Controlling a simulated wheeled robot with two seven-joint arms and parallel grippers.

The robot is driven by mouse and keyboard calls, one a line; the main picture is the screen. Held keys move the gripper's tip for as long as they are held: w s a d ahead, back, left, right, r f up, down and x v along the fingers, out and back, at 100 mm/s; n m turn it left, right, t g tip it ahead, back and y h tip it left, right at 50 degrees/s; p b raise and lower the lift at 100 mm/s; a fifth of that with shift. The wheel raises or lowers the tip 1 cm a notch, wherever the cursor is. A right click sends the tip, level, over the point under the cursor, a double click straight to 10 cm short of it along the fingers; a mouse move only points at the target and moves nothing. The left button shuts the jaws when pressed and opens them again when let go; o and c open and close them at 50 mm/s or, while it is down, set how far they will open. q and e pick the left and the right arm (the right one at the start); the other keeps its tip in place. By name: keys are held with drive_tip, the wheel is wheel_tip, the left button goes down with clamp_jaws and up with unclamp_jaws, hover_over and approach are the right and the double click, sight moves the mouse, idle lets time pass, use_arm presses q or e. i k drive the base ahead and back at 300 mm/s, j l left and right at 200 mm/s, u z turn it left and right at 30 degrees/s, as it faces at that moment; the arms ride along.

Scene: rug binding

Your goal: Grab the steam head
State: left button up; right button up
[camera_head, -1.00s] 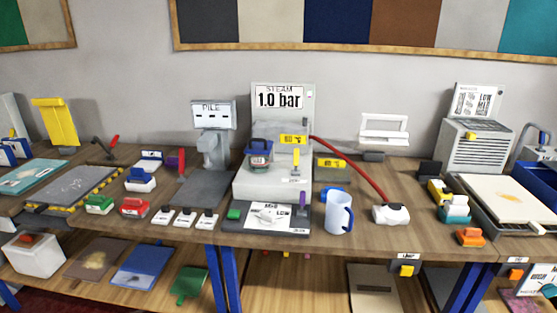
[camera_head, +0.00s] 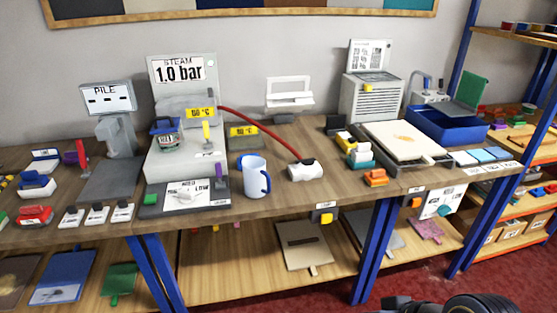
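The steam head (camera_head: 305,170) is a small white piece with a dark opening, lying on the wooden bench near its front edge. A red hose (camera_head: 262,128) runs from it up and left to the grey steam unit (camera_head: 184,130), whose sign reads "STEAM 1.0 bar". A dark, rounded part, which may be mine, shows at the bottom right edge. No gripper fingers are visible in this view, so neither gripper is seen near the steam head.
A light blue mug (camera_head: 253,177) stands left of the steam head. Orange (camera_head: 376,178) and teal blocks (camera_head: 361,159) sit to its right, beside a white-topped plate (camera_head: 405,142). A blue bin (camera_head: 446,126) stands further right. Bare wood (camera_head: 290,203) lies in front of the steam head.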

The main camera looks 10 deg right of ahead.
sight(295, 176)
drive_tip(key=l+u, duration=0.15)
drive_tip(key=u, duration=1)
drive_tip(key=l+u, duration=0.3)
drive_tip(key=l, duration=0.15)
drive_tip(key=k+l+u, duration=0.1)
drive_tip(key=l+u, duration=0.2)
drive_tip(key=k+l+u, duration=0.1)
drive_tip(key=l+u, duration=0.2)
drive_tip(key=l, duration=0.2)
drive_tip(key=k+l+u, duration=0.3)
drive_tip(key=k+l, duration=0.15)
drive_tip(key=l, duration=0.25)
drive_tip(key=k+l, duration=0.15)
drive_tip(key=l, duration=0.25)
drive_tip(key=k+l+u, duration=0.1)
drive_tip(key=l, duration=0.25)
drive_tip(key=k+l, duration=0.25)
drive_tip(key=l, duration=0.15)
